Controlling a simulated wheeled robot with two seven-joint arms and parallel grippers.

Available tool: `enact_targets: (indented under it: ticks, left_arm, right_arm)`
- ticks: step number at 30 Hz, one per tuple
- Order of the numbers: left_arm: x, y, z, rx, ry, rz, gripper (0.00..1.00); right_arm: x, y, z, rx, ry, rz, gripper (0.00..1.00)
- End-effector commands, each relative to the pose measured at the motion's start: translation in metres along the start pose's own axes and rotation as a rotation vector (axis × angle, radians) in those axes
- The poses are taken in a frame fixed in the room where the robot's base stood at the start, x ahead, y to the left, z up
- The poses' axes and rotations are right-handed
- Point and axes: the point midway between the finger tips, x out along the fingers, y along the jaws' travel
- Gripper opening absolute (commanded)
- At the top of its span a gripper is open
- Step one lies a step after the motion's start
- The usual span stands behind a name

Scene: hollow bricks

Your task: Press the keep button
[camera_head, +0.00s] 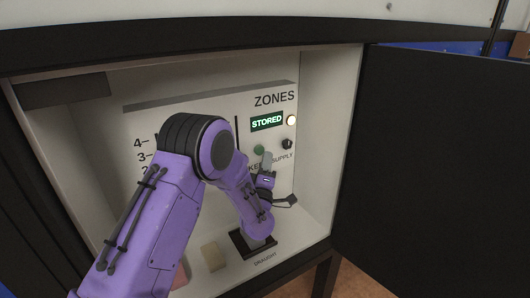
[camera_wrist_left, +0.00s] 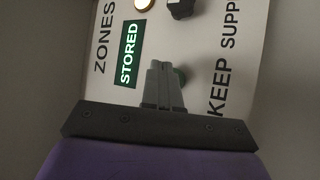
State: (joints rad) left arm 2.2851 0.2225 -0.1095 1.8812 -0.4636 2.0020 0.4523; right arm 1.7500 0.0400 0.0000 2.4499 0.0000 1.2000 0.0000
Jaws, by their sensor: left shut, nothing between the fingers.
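The keep button is a round green button (camera_head: 259,150) on the white panel inside the cabinet, above the partly hidden KEEP label. In the left wrist view the green button (camera_wrist_left: 181,75) is partly hidden behind my fingers. My left gripper (camera_head: 267,157) is shut and empty, with its fingertips just beside the button in the head view. In the left wrist view the fingertips of the gripper (camera_wrist_left: 161,66) point at the panel and overlap the button's edge. I cannot tell whether they touch it. My right gripper is not in view.
A green STORED display (camera_head: 266,123), a lit lamp (camera_head: 291,120) and a black knob (camera_head: 287,144) sit near the button. A black door (camera_head: 430,170) stands open at the right. My arm hides much of the panel's left.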

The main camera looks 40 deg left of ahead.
Motion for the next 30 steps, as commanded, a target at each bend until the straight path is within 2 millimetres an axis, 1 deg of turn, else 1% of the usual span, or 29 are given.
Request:
enact_targets:
  ticks: [3, 13, 30]
  left_arm:
    - [-0.009, 0.006, 0.007, 0.0, -0.002, 0.001, 0.0]
    - [-0.03, 0.022, 0.022, 0.001, -0.002, 0.002, 0.0]
    - [-0.032, 0.024, 0.023, 0.002, 0.0, 0.002, 0.0]
  right_arm:
    - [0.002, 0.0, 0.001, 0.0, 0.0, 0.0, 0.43]
    - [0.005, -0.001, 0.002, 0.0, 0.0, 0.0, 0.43]
    - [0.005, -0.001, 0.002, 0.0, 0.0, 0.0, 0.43]
